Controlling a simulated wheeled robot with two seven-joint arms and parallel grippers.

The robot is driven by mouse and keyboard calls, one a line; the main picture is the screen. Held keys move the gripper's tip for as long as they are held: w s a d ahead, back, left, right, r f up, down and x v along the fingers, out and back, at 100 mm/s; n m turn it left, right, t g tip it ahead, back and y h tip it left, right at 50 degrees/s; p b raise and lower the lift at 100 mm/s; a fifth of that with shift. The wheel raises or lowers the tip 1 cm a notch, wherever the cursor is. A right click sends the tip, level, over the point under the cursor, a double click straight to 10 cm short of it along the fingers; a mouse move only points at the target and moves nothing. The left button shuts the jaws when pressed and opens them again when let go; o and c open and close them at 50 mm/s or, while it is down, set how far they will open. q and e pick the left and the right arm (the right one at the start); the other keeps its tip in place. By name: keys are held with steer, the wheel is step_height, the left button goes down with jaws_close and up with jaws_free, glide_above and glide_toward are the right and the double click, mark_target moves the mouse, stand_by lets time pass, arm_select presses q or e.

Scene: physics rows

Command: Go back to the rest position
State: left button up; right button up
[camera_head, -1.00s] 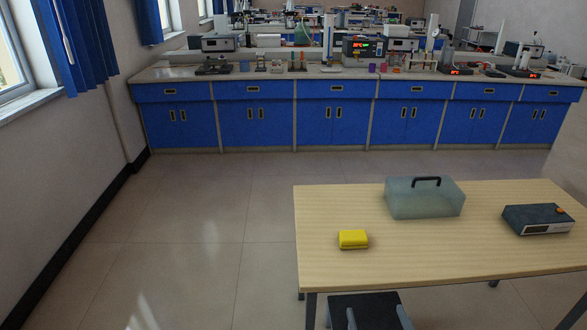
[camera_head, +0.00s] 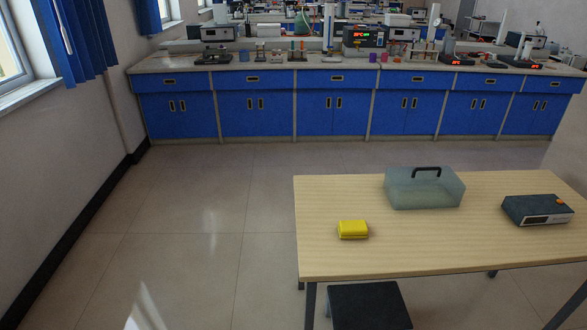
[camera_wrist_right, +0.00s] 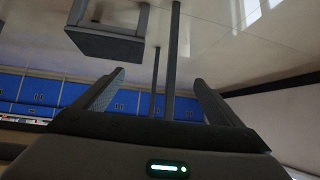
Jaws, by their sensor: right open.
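My right gripper (camera_wrist_right: 157,90) shows in the right wrist view with its two fingers wide apart and nothing between them. Table legs and a stool show beyond it in that view, at an odd angle. Neither of my grippers is in the head view. My left gripper is in no view.
A wooden table (camera_head: 400,258) stands at the right, bearing a yellow object (camera_head: 353,229), a translucent box with a black handle (camera_head: 425,193) and a dark device (camera_head: 537,210). A dark stool (camera_head: 368,305) is at its front edge. Blue lab benches (camera_head: 330,115) line the back. The left floor is clear.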

steer(key=s+d+f+g, duration=0.1)
steer(key=s+f+g, duration=0.2)
steer(key=s+f, duration=1)
steer(key=shift+s+d+f+n+g, duration=0.25)
steer(key=shift+s+f+n+g, duration=0.05)
steer(key=shift+s, duration=0.1)
